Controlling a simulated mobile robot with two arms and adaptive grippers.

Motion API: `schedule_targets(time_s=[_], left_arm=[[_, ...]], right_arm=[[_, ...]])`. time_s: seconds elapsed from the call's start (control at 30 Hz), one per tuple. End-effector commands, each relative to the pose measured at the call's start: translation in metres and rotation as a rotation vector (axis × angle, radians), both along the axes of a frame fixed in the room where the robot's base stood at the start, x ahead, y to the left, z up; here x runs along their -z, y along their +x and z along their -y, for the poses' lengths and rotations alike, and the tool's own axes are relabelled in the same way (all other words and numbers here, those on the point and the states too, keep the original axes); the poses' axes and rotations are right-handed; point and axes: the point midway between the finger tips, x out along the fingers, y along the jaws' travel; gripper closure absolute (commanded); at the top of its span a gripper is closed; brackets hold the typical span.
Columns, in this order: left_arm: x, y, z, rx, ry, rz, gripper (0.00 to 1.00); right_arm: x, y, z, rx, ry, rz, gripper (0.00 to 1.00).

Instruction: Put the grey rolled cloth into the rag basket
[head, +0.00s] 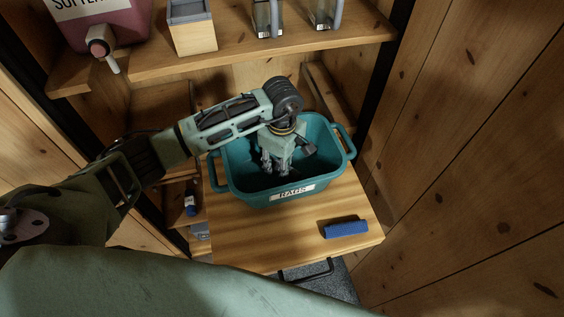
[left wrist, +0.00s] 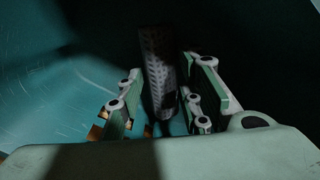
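The teal rag basket (head: 240,187), with a RAGS label on its front, stands on the wooden shelf. My left gripper (head: 275,169) points down inside it. In the left wrist view the grey rolled cloth (left wrist: 158,72), with a dark woven pattern, lies between the two fingers of the left gripper (left wrist: 165,100). The fingers stand apart, with a visible gap on each side of the roll. The roll's near end is in shadow, and whether it rests on the basket floor is unclear. My right gripper is not in view.
An upper shelf (head: 240,56) holds a dispenser (head: 108,28), a wooden box (head: 191,30) and glass jars (head: 267,20). Plank walls close in on the right. The front of the board is clear.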

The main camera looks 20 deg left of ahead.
Motion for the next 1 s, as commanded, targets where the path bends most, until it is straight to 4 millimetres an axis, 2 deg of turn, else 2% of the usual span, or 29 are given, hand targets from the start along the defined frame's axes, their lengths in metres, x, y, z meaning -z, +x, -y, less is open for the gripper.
schedule_targets(time_s=[0.03,0.2,0.57,0.67,1.0], left_arm=[[0.0,0.0,0.0,0.0,0.0,0.0,0.61],[0.0,0.0,0.0,0.0,0.0,0.0,0.47],[-0.005,0.001,0.0,0.0,0.0,0.002,0.47],[-0.017,0.002,0.0,-0.001,0.0,0.005,0.47],[-0.088,0.002,0.0,0.001,0.001,0.005,0.47]], right_arm=[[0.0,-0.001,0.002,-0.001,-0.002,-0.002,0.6],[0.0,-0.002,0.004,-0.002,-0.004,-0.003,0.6],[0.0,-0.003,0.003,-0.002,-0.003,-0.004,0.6],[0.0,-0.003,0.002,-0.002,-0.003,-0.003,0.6],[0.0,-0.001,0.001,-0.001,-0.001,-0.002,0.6]])
